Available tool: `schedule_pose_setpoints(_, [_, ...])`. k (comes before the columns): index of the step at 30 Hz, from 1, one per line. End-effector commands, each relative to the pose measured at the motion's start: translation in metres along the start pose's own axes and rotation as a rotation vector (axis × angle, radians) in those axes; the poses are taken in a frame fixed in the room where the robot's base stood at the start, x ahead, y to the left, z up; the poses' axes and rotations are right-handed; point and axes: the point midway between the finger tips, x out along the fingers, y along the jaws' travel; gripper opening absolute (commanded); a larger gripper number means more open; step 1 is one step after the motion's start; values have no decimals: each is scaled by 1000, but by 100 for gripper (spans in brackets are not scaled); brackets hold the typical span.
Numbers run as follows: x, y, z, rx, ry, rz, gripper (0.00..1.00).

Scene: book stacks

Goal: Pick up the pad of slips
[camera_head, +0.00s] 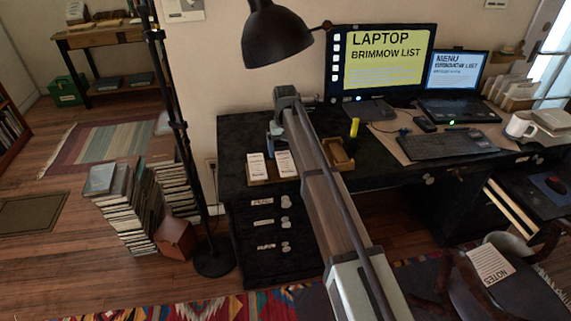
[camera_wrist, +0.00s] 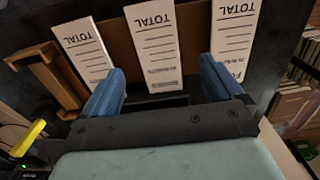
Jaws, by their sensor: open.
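Three white pads of slips marked TOTAL lie side by side on a brown board. In the wrist view there is a left pad (camera_wrist: 84,50), a middle pad (camera_wrist: 153,45) and a right pad (camera_wrist: 234,35). In the head view two pads show, one at left (camera_head: 257,167) and one at right (camera_head: 285,163); my arm seems to hide the third. My gripper (camera_wrist: 162,68) is open, its blue fingers apart and empty. In the wrist view the middle pad appears between the fingertips; I cannot tell the height above it. In the head view my gripper (camera_head: 273,142) is just behind the pads.
A wooden tray (camera_head: 340,163) and a yellow marker (camera_head: 354,127) are right of the pads on the black desk (camera_head: 232,140). A black lamp (camera_head: 277,35) hangs above. Monitor (camera_head: 382,60), laptop (camera_head: 455,80) and keyboard (camera_head: 445,144) are farther right. Book stacks (camera_head: 125,205) stand on the floor at left.

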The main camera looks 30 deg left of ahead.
Motion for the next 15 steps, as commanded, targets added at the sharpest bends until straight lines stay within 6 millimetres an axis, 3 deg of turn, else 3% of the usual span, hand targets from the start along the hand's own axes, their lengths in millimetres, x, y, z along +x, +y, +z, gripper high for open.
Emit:
schedule_pose_setpoints(10, [40, 2, 3, 0, -2, 0, 94])
schedule_pose_setpoints(15, [49, 2, 3, 0, 0, 0, 94])
